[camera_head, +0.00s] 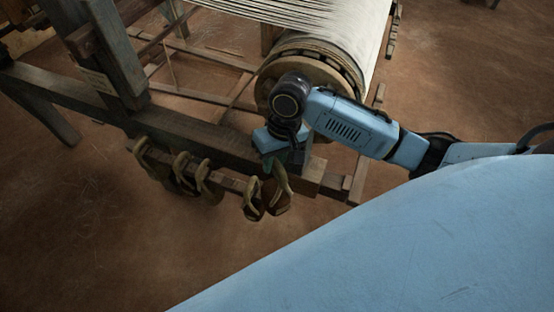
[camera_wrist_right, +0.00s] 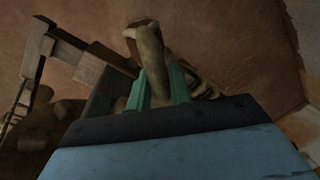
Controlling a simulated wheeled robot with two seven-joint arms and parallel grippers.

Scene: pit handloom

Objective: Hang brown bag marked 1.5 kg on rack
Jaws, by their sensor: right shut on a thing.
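My right gripper (camera_head: 274,163) is shut on the tan strap of a brown bag (camera_head: 280,201) at the right end of the wooden rack (camera_head: 229,184). In the right wrist view, the strap (camera_wrist_right: 152,62) stands between the teal fingers (camera_wrist_right: 158,86). I cannot tell whether the strap rests on the rack or is clear of it. No weight mark is readable on the bag. Another brown bag (camera_head: 253,204) hangs close on its left. My left gripper is out of the head view.
Several more strapped brown bags (camera_head: 182,172) hang farther left along the rack. The loom's dark beam (camera_head: 200,133) runs just behind it. The warp roller (camera_head: 285,72) stands close behind my right wrist. Bare floor (camera_head: 130,250) lies open in front.

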